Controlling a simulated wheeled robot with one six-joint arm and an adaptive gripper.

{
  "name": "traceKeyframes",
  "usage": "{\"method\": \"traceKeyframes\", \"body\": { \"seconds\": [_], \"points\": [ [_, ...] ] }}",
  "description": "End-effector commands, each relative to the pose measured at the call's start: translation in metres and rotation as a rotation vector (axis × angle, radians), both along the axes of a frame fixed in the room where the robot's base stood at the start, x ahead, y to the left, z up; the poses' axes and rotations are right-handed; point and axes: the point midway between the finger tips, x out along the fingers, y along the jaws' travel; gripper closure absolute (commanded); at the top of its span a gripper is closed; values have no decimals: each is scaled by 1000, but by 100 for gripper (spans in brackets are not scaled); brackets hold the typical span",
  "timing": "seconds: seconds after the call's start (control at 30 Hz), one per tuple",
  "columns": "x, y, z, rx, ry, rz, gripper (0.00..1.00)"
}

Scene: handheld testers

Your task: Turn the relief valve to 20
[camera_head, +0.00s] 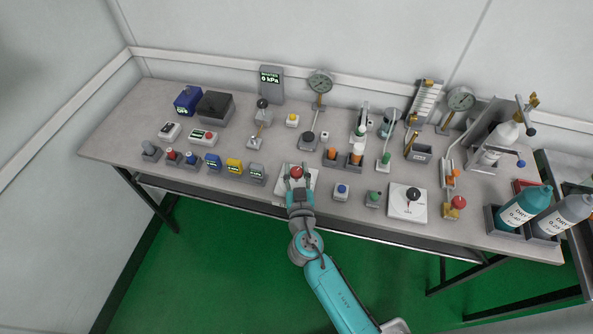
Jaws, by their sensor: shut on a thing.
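A red knob (296,171) stands on a square white plate (312,178) near the front edge of the bench, and I take it as the relief valve. My gripper (297,178) reaches in from the front and is shut on the red knob, its fingers on either side. The markings on the plate are too small to read and are partly covered by my gripper, so the knob's setting cannot be told. Another white plate (405,211) with a black knob (413,193) sits to the right.
A blue button box (341,191) and a green one (373,198) stand right of my gripper. Blue, yellow and grey testers (233,165) stand to its left. Behind are gauges (320,82) and a display reading 0 kPa (270,78). Bottles (525,207) stand at the right end.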

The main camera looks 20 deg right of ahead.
Motion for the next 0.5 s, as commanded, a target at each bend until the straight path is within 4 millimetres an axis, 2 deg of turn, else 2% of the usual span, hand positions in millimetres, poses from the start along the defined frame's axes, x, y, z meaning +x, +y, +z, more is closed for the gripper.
{"method": "traceKeyframes", "body": {
  "seconds": [0.2, 0.5],
  "points": [
    [-1, -1, 0, 1, -1, 82, 97],
    [-1, 0, 0, -1, -3, 99, 97]
  ]
}}
